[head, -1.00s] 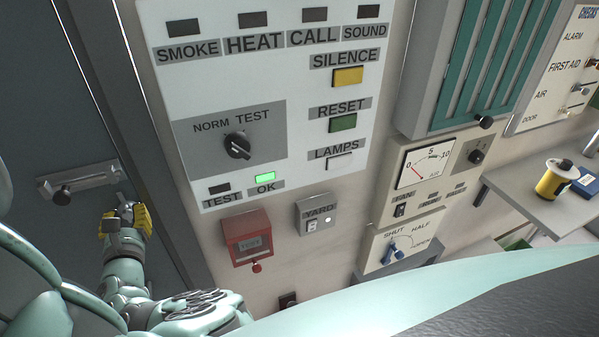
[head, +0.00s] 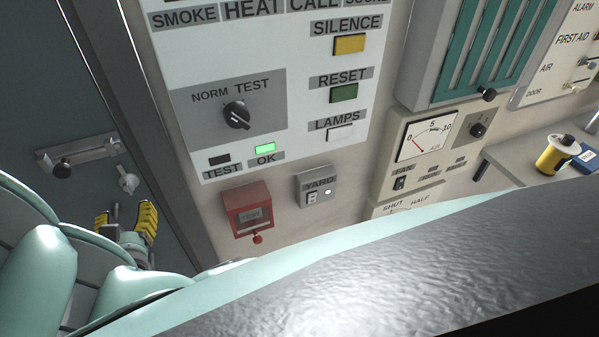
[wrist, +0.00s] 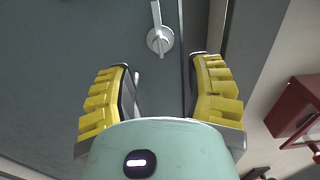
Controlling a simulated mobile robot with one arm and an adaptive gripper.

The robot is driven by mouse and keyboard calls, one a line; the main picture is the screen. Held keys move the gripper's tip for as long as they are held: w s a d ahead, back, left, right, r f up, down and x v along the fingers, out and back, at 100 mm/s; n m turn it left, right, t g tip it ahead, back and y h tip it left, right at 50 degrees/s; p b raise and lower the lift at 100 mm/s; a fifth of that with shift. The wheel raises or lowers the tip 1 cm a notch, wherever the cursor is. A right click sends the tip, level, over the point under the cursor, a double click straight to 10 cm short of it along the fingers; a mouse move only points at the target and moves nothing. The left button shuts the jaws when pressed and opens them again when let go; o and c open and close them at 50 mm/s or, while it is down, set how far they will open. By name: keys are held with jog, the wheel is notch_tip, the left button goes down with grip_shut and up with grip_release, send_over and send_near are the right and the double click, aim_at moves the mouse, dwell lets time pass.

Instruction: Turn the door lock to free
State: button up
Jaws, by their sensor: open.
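The door lock is a small pale turn knob (head: 128,180) on the grey door (head: 62,108), just below the right end of a slide bolt. In the wrist view the lock (wrist: 160,40) shows as a round base with a lever pointing toward the top of the picture, tilted slightly left. My gripper (head: 126,212) has yellow-padded fingers and stands just below the lock in the head view, apart from it. In the wrist view my gripper (wrist: 165,65) is open and empty, with the lock beyond the gap between its fingertips.
A slide bolt (head: 80,153) with a dark knob sits on the door beside the lock. Right of the door frame are the white alarm panel (head: 225,45), a red test box (head: 248,208) and a grey yard box (head: 313,186). A shelf (head: 515,160) is at far right.

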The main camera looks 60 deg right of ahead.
jog(key=shift+v, duration=2.35)
jog(key=shift+a, duration=0.1)
